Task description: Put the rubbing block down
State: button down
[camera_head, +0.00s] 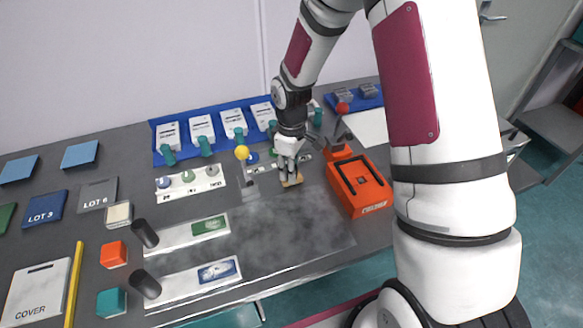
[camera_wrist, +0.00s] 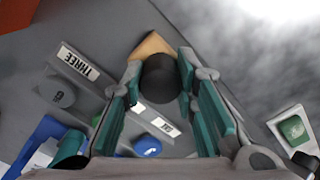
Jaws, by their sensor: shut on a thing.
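The rubbing block has a tan base (camera_head: 292,181) and a dark round knob, and its lower part shows below my gripper (camera_head: 289,163) in the head view. In the wrist view the tan base (camera_wrist: 152,45) and the dark knob (camera_wrist: 160,78) sit between the teal finger pads of my gripper (camera_wrist: 160,85). My gripper is shut on the knob and points down. The block is low over the dark worktop (camera_head: 290,235), at the upper part of its smudged grey area. I cannot tell whether its underside touches.
An orange device (camera_head: 359,183) stands close on the right. A labelled strip with round pieces (camera_head: 190,180) lies left, and a plate marked THREE (camera_wrist: 78,64) is beside the block. A yellow ball-topped piece (camera_head: 242,153) stands near. The smudged area in front is clear.

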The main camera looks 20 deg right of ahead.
jog(key=shift+f, duration=0.15)
jog(key=c, duration=1.3)
grip_release()
notch_tip(320, 180, up, 12)
jog(key=s+r+m+t, duration=0.2)
jog(key=s+r+m, duration=0.2)
jog(key=s+r, duration=0.85)
jog(key=s+r+m+t, duration=0.1)
jog(key=s, duration=0.3)
jog(key=s+r+m+t, duration=0.1)
jog(key=s+r+m, duration=0.1)
jog(key=s, duration=0.2)
jog(key=s+r+m+t, duration=0.1)
jog(key=s+r+m, duration=0.1)
jog(key=s, duration=0.1)
jog(key=shift+s+d+r+b, duration=0.1)
jog(key=shift+s+r+b, duration=0.1)
jog(key=shift+s+b, duration=0.2)
